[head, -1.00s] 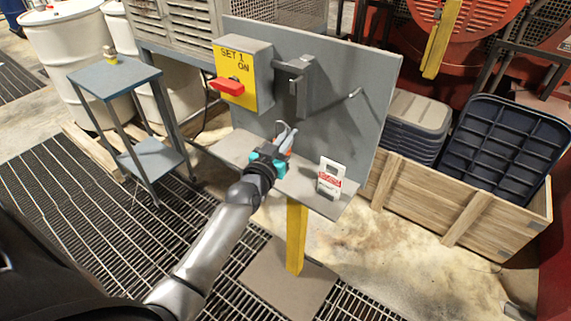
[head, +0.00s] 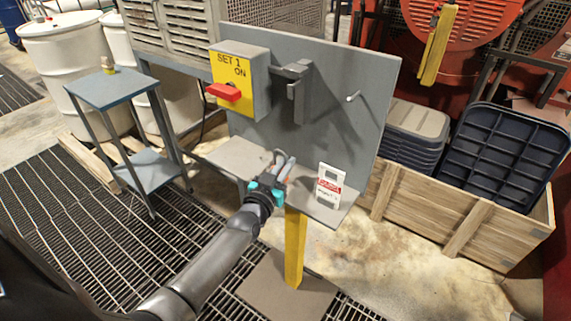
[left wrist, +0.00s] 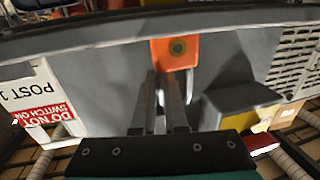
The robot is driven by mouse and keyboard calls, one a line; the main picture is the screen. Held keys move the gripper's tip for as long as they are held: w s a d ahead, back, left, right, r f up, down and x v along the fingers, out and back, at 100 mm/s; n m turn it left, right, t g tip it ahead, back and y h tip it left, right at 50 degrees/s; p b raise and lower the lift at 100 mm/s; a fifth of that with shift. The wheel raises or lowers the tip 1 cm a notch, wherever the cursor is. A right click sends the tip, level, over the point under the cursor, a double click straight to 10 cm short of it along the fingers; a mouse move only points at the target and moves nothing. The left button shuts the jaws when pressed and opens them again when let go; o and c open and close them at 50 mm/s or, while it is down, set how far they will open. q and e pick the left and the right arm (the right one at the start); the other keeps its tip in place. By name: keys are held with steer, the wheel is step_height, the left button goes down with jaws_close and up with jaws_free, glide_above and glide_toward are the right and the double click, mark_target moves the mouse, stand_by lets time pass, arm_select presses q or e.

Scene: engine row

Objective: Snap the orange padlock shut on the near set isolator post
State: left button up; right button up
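The near set isolator post has a grey panel (head: 350,75), a yellow SET 1 box (head: 240,80) with a red handle (head: 224,92) beside ON, and a grey bracket (head: 300,92) right of the box. My left gripper (head: 281,170) is over the shelf, below the bracket and apart from it. In the left wrist view the orange padlock (left wrist: 174,52), with a round dark-centred mark, is at the ends of my close-set fingers (left wrist: 160,90). They appear shut on it, though the contact is partly hidden. My right gripper is not in view.
A white-and-red tag (head: 329,185) stands on the shelf (head: 232,157), right of my gripper. A bare peg (head: 352,97) sticks out of the panel. A small blue table (head: 112,88) stands left, a wooden crate (head: 450,222) right.

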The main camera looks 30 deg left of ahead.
arm_select(q)
steer(key=o, duration=0.4)
steer(key=s, duration=0.5)
steer(key=s+d+p, duration=0.1)
steer(key=s, duration=0.4)
steer(key=s+d, duration=0.1)
steer(key=s, duration=0.4)
steer(key=shift+d+r, duration=0.1)
